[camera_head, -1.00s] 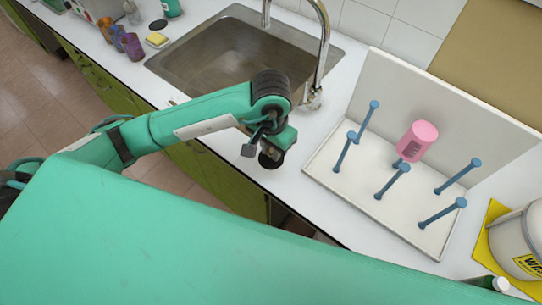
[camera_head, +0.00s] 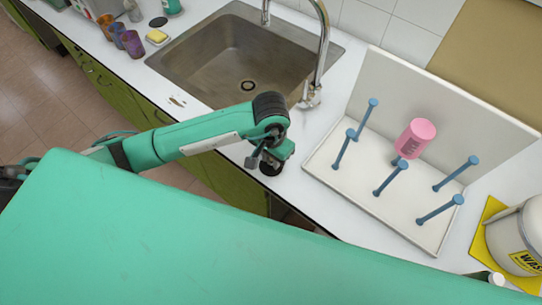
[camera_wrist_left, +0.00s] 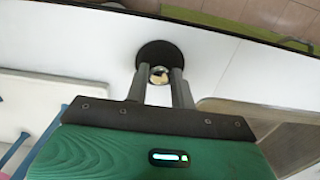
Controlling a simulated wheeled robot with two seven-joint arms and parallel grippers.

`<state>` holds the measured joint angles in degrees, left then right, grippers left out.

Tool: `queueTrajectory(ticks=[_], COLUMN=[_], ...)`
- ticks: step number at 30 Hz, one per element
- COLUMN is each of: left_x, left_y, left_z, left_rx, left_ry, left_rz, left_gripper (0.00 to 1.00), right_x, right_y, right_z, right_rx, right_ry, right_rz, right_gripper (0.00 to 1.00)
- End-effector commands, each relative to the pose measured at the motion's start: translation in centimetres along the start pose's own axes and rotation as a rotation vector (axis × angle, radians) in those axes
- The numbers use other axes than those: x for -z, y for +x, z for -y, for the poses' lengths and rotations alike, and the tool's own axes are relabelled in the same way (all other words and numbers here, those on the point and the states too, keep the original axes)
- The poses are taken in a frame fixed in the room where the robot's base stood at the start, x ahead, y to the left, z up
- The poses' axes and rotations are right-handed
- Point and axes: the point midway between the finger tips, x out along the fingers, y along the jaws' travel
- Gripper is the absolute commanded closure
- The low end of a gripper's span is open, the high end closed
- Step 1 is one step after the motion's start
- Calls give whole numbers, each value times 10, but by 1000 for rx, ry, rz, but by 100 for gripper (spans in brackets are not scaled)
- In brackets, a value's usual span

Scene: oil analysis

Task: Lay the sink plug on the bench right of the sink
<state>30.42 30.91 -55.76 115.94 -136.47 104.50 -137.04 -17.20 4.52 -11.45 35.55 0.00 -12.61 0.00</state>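The sink plug (camera_wrist_left: 157,54) is a black disc with a shiny metal knob in the left wrist view. My left gripper (camera_wrist_left: 159,74) has its fingers on either side of the knob and looks shut on it. In the head view the plug (camera_head: 270,168) shows as a dark disc under my left gripper (camera_head: 267,158), over the white bench near its front edge. I cannot tell whether it touches the bench. The sink (camera_head: 205,60) is behind and to the left, with its drain open to view. My right gripper is not in view.
A white drying rack (camera_head: 350,185) with blue pegs and a pink bottle (camera_head: 416,138) stands to the right. A tap (camera_head: 318,60) rises behind. A white waste bucket (camera_head: 520,240) is far right.

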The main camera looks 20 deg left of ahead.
Motion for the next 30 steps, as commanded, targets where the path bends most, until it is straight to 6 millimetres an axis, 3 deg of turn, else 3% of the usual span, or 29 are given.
queueTrajectory(ticks=[3, 16, 30], left_x=[0, 1, 2], left_y=[0, -7, -84], left_z=[0, 0, 0], left_rx=[0, 0, 1], left_ry=[0, 0, 1], left_rz=[0, -2, -5], left_gripper=[57, 57, 57], right_x=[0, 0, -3], right_y=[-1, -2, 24], right_z=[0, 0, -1], right_rx=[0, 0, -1], right_ry=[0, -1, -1], right_rz=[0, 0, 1], right_gripper=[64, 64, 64])
